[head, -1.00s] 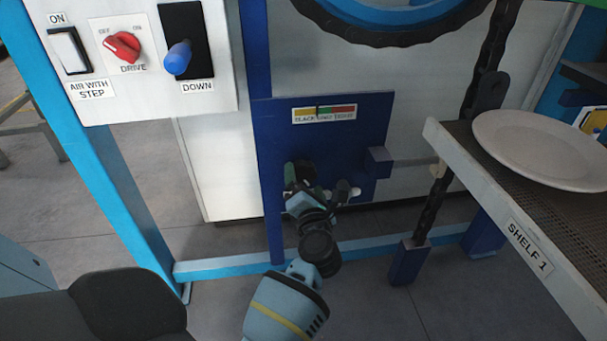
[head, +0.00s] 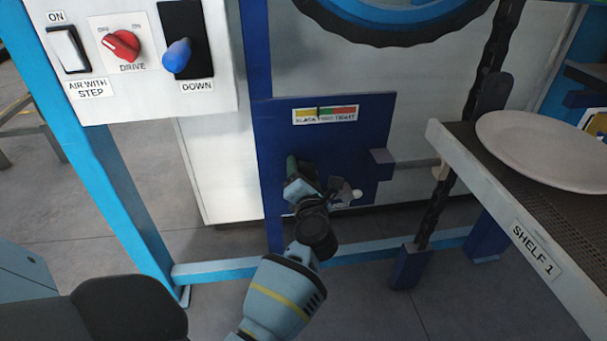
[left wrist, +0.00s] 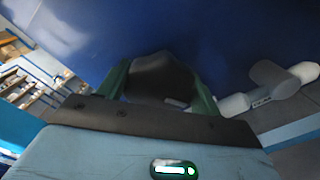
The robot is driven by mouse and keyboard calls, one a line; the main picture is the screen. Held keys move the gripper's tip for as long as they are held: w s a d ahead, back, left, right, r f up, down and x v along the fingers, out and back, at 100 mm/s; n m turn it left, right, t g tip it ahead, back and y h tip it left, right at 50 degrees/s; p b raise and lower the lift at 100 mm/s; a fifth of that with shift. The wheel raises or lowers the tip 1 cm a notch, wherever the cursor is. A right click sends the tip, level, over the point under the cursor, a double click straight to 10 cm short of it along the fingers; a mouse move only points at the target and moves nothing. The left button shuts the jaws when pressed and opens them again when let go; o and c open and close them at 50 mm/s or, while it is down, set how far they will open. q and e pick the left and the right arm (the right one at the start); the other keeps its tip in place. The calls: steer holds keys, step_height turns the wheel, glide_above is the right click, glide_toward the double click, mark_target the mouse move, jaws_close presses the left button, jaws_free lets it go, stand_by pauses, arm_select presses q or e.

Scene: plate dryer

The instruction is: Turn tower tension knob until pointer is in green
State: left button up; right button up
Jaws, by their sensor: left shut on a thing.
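The tension gauge (head: 343,114) is a small strip with yellow, green and red bands on the blue panel. Its dark pointer (head: 317,113) stands close to the border of yellow and green; I cannot tell exactly which side. My left gripper (head: 299,172) is at the panel below the gauge. In the left wrist view its green fingers (left wrist: 161,88) are shut on the dark tension knob (left wrist: 160,72), one on each side. In the head view the gripper and wrist mostly hide the knob. My right gripper is not in view.
A control box (head: 140,55) with a red drive knob and a blue-tipped lever is at upper left. Shelf 1 (head: 440,140) holds a white plate (head: 548,150) at right. A chain (head: 487,70) hangs beside the blue panel (head: 370,135).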

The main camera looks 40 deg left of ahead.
arm_select(q)
steer(key=shift+r+m+p, duration=0.25)
steer(key=shift+m+p, duration=1.45)
steer(key=shift+p, duration=0.45)
steer(key=shift+f+m+p, duration=0.25)
steer(key=shift+m+p, duration=0.25)
steer(key=shift+m, duration=0.2)
steer(key=o, duration=1)
